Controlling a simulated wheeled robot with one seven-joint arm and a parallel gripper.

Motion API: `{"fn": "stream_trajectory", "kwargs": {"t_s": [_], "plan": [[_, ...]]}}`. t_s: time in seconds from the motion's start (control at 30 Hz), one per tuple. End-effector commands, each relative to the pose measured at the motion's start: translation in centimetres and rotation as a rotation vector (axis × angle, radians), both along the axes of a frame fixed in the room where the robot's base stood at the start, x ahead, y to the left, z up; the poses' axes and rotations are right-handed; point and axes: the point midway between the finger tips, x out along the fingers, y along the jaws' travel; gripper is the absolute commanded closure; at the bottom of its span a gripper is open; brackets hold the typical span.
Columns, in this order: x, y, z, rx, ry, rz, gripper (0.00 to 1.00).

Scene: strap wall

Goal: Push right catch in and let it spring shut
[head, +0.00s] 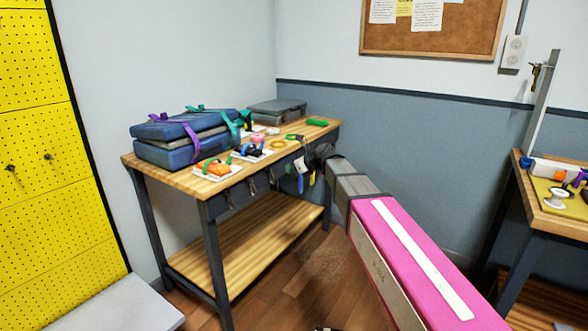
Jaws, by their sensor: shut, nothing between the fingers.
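Two small white plates lie along the front of the left workbench (182,179). The left plate bears an orange catch (216,168) with a bit of green beside it. I cannot tell which one is the task's right catch. My arm reaches in from the lower right, and my gripper (316,156) is a dark shape at the bench's front right edge. It is shut and empty, apart from both plates. Its fingertips are too small to make out clearly.
Blue cases (186,139) with purple and teal straps stand at the bench's left, and a grey case (276,110) at the back. A yellow ring (278,143) and a green piece (317,122) lie nearby. Straps hang at the front edge. Another bench (565,222) stands right.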

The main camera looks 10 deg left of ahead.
Motion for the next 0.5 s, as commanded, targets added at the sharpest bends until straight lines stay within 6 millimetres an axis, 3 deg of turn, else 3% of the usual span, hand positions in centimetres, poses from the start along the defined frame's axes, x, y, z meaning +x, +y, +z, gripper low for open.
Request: {"fn": "stream_trajectory", "kwargs": {"t_s": [0.5], "plan": [[1.6,3.6,-2.3,-0.002,-0.001,0.001,1.00]]}}
